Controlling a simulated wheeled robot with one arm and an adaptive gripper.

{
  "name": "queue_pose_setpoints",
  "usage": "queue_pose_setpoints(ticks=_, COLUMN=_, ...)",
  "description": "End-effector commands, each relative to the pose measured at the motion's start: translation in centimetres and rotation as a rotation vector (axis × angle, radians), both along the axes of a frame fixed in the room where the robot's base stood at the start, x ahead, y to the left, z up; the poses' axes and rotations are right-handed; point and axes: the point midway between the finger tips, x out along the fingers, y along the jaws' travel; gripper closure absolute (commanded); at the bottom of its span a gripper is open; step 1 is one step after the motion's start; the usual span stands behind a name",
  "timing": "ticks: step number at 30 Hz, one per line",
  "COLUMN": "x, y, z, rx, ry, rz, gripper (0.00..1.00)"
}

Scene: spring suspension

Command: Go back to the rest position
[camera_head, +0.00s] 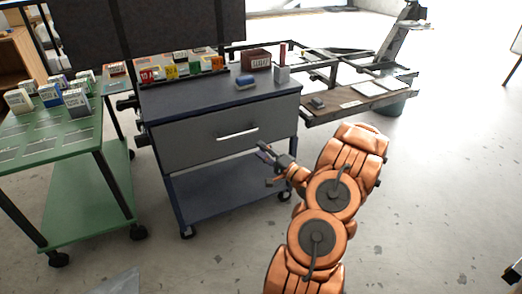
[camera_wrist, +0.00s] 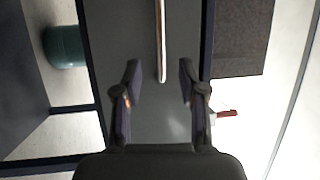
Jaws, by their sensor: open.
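My gripper (camera_head: 272,164) is at the end of my orange arm, in front of the grey drawer of the dark blue cart. In the wrist view my gripper (camera_wrist: 158,92) is open, with its two fingers apart and nothing between them. The drawer (camera_head: 215,134) looks shut, and its white handle (camera_head: 238,134) lies a little left of my gripper in the head view.
A green cart (camera_head: 60,140) with several boxes is at the left. A bench (camera_head: 360,98) stands behind at the right. The floor (camera_head: 440,200) at the right is clear.

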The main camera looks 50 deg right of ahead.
Motion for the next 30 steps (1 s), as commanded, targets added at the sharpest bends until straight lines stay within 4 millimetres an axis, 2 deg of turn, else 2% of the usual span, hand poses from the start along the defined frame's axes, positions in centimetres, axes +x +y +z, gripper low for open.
queue_pose_setpoints(ticks=10, x=0.1, y=0.0, z=0.1, rx=-0.003, ry=0.002, rz=0.000, gripper=0.59)
queue_pose_setpoints(ticks=14, x=1.2, y=0.3, z=1.0, rx=-0.045, ry=0.044, rz=-0.005, gripper=0.59)
queue_pose_setpoints(ticks=21, x=6.0, y=1.3, z=4.7, rx=-0.268, ry=0.261, rz=-0.036, gripper=0.59)
queue_pose_setpoints(ticks=30, x=9.3, y=3.5, z=9.1, rx=-0.522, ry=0.527, rz=-0.058, gripper=0.59)
